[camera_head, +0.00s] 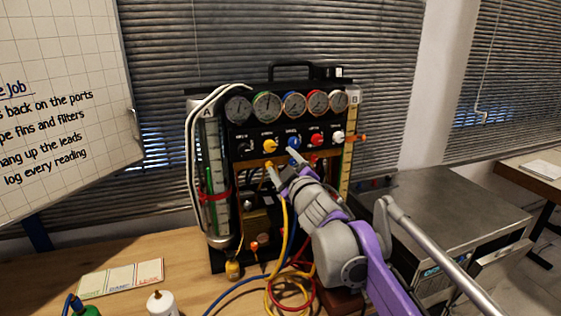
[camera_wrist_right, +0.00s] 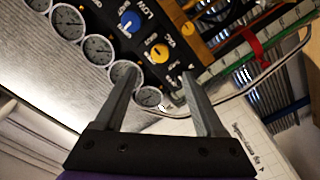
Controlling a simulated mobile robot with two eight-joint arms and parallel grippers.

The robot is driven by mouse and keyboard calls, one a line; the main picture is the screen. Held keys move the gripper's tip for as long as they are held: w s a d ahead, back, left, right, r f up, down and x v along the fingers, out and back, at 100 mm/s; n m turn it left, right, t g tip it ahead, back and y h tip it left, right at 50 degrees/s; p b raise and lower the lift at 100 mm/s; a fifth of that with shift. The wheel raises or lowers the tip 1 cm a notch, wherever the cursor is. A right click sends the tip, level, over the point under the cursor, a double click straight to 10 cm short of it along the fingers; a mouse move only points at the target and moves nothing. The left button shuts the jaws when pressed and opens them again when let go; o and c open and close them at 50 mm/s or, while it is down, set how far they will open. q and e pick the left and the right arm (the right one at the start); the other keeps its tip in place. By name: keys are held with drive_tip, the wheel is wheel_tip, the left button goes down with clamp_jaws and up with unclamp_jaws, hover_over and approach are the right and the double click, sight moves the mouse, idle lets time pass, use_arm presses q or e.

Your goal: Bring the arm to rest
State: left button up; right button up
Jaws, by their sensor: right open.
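My right arm comes in from the lower right in the head view. Its right gripper (camera_head: 281,168) is in front of the lower part of the gauge rig (camera_head: 325,126), below the yellow knob (camera_head: 269,146) and blue knob (camera_head: 293,142). In the right wrist view the right gripper (camera_wrist_right: 160,76) has its two fingers apart with nothing held between them. Beyond them are the blue knob (camera_wrist_right: 130,21), the yellow knob (camera_wrist_right: 158,53) and a row of gauges (camera_wrist_right: 98,50). I cannot tell the exact gap to the panel. My left gripper is not in view.
Yellow, blue and red hoses (camera_head: 275,290) coil on the wooden table (camera_head: 190,272) below the rig. A grey metal box (camera_head: 455,205) stands to the right. A white bottle (camera_head: 161,303) and a colored card (camera_head: 120,278) are at front left. A whiteboard (camera_head: 60,125) stands left.

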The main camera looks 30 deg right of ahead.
idle(0.4)
drive_tip(key=s+a+f+m+g+y+p, duration=0.1)
drive_tip(key=s+a+f+g, duration=0.3)
drive_tip(key=s+f, duration=0.5)
drive_tip(key=s+a+f+m+g+y, duration=0.2)
drive_tip(key=s+a+f, duration=0.6)
drive_tip(key=f, duration=0.5)
drive_tip(key=s+a+f+m+g+y+p, duration=0.1)
drive_tip(key=s+a+f+m+g, duration=0.2)
drive_tip(key=s+a+f+g, duration=0.3)
drive_tip(key=s+f, duration=0.5)
drive_tip(key=shift+a+p, duration=0.2)
drive_tip(key=shift+p, duration=0.15)
drive_tip(key=shift+s, duration=0.1)
